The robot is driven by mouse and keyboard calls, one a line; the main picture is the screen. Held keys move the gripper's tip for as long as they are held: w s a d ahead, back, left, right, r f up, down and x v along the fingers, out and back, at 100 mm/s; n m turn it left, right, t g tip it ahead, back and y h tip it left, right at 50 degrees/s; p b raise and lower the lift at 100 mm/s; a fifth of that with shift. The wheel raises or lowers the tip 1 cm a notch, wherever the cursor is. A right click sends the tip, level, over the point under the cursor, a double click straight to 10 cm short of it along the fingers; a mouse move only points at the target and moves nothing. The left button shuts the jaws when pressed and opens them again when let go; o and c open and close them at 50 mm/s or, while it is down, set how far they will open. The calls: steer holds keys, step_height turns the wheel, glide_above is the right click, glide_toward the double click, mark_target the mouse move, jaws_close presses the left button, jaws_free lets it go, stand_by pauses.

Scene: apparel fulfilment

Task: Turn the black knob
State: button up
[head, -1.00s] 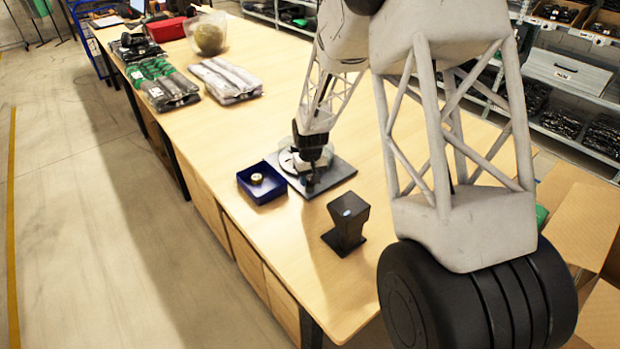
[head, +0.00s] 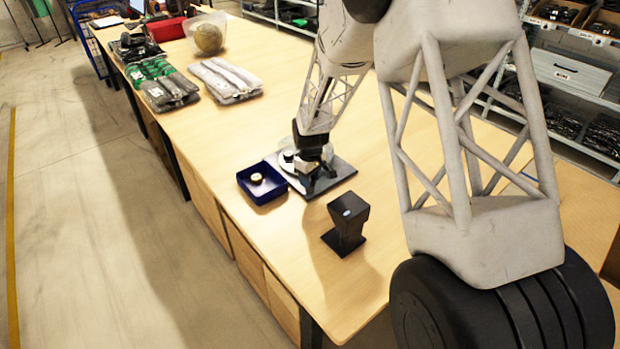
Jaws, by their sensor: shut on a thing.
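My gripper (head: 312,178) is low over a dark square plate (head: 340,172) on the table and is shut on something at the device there. The grip fits the black knob, but the wrist and fingers hide it, so its shape and angle cannot be seen.
A black stand (head: 347,222) is in front. Bagged garments (head: 225,79) and a clear bin (head: 206,35) lie further back. The table's middle is clear.

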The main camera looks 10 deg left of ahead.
steer(key=shift+n, duration=1.6)
steer(key=o, duration=0.9)
steer(key=shift+o, duration=0.2)
steer(key=shift+r, duration=0.1)
steer(key=shift+r, duration=3.8)
